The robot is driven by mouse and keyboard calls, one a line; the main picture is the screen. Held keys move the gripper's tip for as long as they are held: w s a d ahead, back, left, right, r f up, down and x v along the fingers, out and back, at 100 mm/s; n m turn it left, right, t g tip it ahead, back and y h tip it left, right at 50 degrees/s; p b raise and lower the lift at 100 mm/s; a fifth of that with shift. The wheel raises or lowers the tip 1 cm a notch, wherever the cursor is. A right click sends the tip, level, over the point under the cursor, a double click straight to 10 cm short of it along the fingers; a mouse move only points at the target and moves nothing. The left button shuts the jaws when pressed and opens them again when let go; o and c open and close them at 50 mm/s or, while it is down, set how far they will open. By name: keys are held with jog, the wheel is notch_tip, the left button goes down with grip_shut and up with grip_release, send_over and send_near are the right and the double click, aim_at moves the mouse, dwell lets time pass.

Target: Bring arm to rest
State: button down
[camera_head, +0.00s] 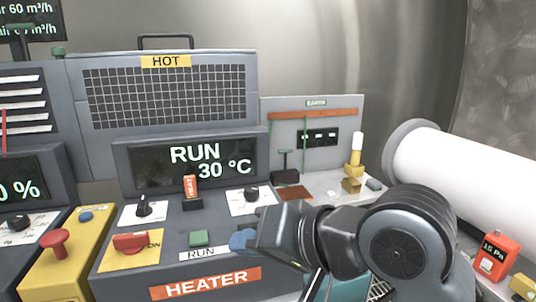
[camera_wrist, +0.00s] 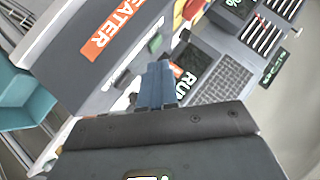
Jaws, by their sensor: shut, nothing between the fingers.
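My gripper (camera_head: 243,240) is at the front right of the heater panel in the head view, beside the green button above the RUN label. Its blue fingertips are together with nothing between them. The wrist view shows the shut blue fingers (camera_wrist: 157,84) in front of the heater's face. My arm reaches in from the lower right and hides part of the heater's right front. I cannot tell whether the fingertips touch the panel.
The heater display (camera_head: 195,160) reads RUN 30 °C. Its panel has a green button (camera_head: 200,238), a red switch (camera_head: 130,242) and knobs. A yellow box with a red mushroom button (camera_head: 56,242) stands left. A white cylinder (camera_head: 465,165) lies right. A teal bin (camera_wrist: 22,95) shows in the wrist view.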

jog(key=s+d+f+m+t+h, duration=0.65)
jog(key=s+d+f, duration=0.55)
jog(key=s+f, duration=0.45)
jog(key=s+d+n+h, duration=0.1)
jog(key=s+d+n, duration=0.2)
jog(key=s+d, duration=0.3)
jog(key=s+d+r+n+t+h, duration=0.1)
jog(key=s+d, duration=0.5)
jog(key=s, duration=0.7)
jog(key=shift+s+n+h, duration=0.3)
jog(key=shift+n+h, duration=0.35)
jog(key=shift+n, duration=0.4)
